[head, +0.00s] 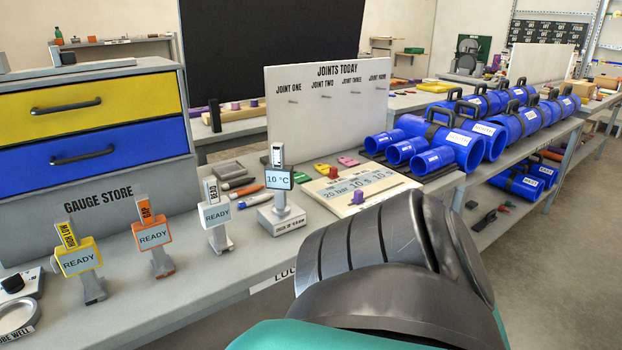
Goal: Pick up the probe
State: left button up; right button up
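I cannot tell for sure which item is the probe. Three handheld gauges stand upright on the grey bench: a yellow one (78,262), an orange one (154,237) and a white one (216,215), each with a READY screen. A grey stand (281,213) to their right carries a small device with a screen reading 10 °C (278,180). A round well (16,318), its label partly cut off and ending in "BE WELL", sits at the lower left edge. Neither gripper shows; one of my arm links fills the bottom centre.
A drawer cabinet with yellow (145,97) and blue (70,135) fronts stands behind the gauges. A white JOINTS TODAY board (320,120) stands behind a cream panel (350,190). Blue pipe fittings (450,140) line the right bench. Orange and blue markers (246,191) lie near the stand.

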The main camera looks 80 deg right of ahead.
aim_at(279, 177)
jog(key=z, duration=2.25)
